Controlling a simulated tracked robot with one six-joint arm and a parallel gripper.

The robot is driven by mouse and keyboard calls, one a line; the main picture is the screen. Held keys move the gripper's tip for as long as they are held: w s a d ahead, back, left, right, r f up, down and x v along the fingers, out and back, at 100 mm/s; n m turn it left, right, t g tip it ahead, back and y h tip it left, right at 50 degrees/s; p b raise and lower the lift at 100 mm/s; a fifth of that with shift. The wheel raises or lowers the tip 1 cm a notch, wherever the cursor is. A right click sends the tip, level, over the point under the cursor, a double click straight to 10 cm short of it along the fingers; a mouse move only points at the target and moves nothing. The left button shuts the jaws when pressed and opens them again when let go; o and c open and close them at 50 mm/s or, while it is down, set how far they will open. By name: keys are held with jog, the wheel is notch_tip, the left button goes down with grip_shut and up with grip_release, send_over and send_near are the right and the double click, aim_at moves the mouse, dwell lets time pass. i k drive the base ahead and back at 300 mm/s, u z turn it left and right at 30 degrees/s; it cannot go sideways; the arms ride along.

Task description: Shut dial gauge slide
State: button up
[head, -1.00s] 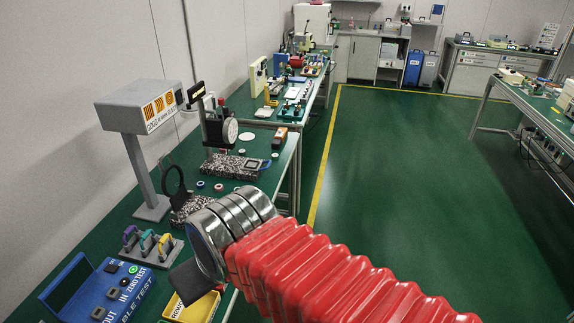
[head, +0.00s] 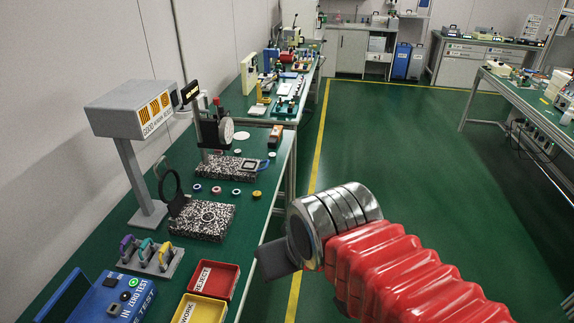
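The dial gauge (head: 226,132), with a round pale face, hangs on an upright black stand over a speckled base (head: 228,166) on the left bench. I cannot make out which part is its slide or how far it is open. My gripper (head: 270,262) shows as a dark grey end beyond a metal cuff and the red arm sleeve. It is nearer the camera than the gauge, beside the bench's right edge, and well apart from the gauge. Its fingers are not clear enough to tell open from shut, and nothing shows held in it.
A speckled block (head: 206,221) with a ring and a standing black hoop (head: 172,188) lies nearer me. A red reject tray (head: 213,279), yellow rework tray (head: 200,309) and blue test box (head: 118,296) stand in front. Green floor (head: 400,140) right of the bench is clear.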

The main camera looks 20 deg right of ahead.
aim_at(246, 165)
jog(key=z, duration=0.35)
jog(key=k, duration=1.35)
jog(key=z, duration=0.6)
jog(key=i, duration=2.2)
jog(key=u, duration=0.65)
